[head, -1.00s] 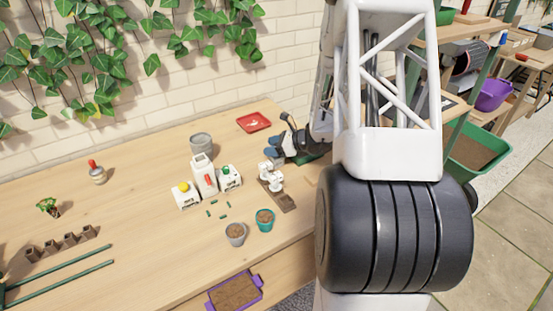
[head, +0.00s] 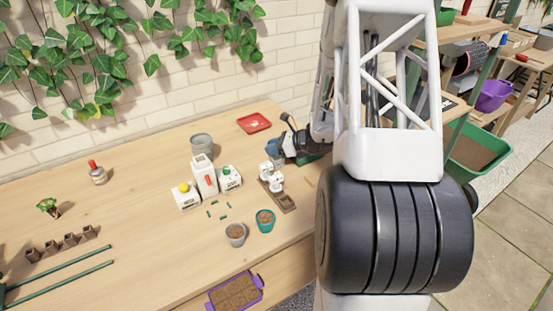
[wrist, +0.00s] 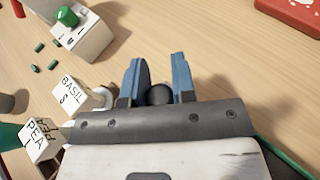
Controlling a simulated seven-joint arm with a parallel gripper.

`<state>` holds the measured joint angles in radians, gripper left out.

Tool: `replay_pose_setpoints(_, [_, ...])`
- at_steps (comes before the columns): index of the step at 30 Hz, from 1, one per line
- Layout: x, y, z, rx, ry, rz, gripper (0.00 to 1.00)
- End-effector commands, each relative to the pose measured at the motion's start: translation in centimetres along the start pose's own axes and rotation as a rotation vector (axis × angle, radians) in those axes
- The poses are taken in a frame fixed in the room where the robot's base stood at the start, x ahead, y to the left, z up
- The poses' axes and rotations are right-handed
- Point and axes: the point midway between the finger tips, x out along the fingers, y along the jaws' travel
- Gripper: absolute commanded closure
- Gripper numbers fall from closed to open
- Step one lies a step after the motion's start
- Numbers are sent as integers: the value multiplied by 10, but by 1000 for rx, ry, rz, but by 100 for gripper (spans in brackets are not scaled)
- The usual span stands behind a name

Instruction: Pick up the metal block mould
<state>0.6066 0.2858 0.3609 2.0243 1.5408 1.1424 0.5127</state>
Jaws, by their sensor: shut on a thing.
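My gripper (head: 271,149) shows its blue fingers at the right part of the bench, beside the wooden label holder. In the wrist view the two blue fingers (wrist: 159,78) stand apart with a dark rounded piece (wrist: 160,94) between them. My gripper is shut on this piece, which I take to be part of the metal block mould. The rest of the mould is hidden behind the gripper, so I cannot tell its full shape or whether it touches the bench.
A wooden holder (head: 287,203) with white seed labels stands close to the gripper. A red tray (head: 254,123) lies behind. A purple tray (head: 259,283) sits at the front edge.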

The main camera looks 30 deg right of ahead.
Motion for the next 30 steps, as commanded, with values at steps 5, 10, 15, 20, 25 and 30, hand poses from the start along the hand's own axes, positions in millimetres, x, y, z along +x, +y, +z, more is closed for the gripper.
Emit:
replay_pose_setpoints(5, [0,0,0,0,0,0,100])
replay_pose_setpoints(10, [-2,0,5,-2,0,0,100])
replay_pose_setpoints(15, [-7,0,17,-2,-1,-1,100])
replay_pose_setpoints(20, [-14,0,34,-3,-1,-1,100])
replay_pose_setpoints(25, [-23,0,56,-3,0,-1,100])
replay_pose_setpoints(30, [-31,0,76,-2,0,-1,100])
